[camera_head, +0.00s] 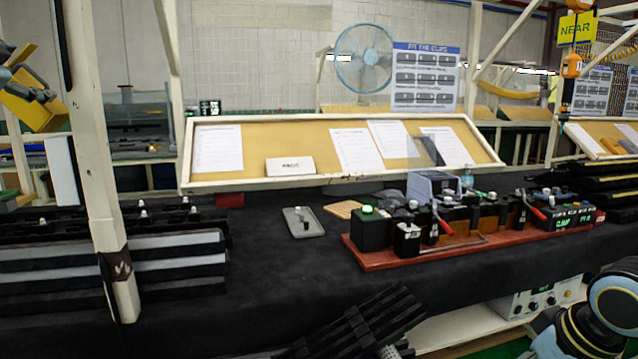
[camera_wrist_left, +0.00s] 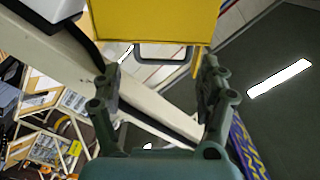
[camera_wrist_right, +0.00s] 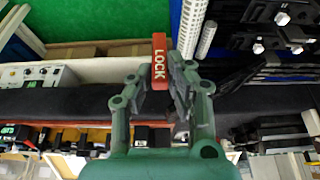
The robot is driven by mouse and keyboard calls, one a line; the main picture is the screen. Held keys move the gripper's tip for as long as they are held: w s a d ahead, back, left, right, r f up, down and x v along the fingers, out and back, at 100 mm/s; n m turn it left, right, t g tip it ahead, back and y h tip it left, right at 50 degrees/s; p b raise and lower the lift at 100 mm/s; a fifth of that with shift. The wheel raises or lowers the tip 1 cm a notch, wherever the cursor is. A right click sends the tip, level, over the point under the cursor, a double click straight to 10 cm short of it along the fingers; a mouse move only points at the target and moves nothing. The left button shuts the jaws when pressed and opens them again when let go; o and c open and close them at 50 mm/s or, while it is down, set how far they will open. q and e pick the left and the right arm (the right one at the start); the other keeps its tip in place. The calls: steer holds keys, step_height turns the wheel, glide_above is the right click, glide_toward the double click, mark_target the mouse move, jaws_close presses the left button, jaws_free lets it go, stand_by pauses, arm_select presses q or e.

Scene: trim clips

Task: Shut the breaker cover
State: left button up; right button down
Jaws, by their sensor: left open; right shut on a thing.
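A yellow panel (camera_head: 30,108), which looks like the breaker cover, hangs tilted at the far left edge of the head view. In the left wrist view the yellow panel (camera_wrist_left: 150,20) fills the top centre, with a dark loop like a handle (camera_wrist_left: 165,60) below it. My left gripper (camera_wrist_left: 160,75) is open, its fingers spread either side of that loop; I cannot tell whether they touch it. It also shows in the head view (camera_head: 38,88). My right gripper (camera_wrist_right: 160,75) is shut on a red tag marked LOCK (camera_wrist_right: 159,58). The breaker box's inside is hidden.
A cream post (camera_head: 95,170) stands right of the panel. A dark table (camera_head: 270,290) carries black trim strips (camera_head: 170,262), a grey tray (camera_head: 303,222) and a red-based fixture (camera_head: 390,258) with a green lamp. The table's middle is fairly clear.

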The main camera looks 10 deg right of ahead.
arm_select(q)
steer(key=shift+w+a, duration=0.1)
steer(key=shift+w, duration=1.05)
arm_select(e)
steer(key=shift+r, duration=0.25)
arm_select(q)
steer(key=shift+f, duration=0.1)
steer(key=c, duration=1.5)
steer(key=shift+a, duration=0.15)
arm_select(e)
steer(key=shift+r, duration=0.1)
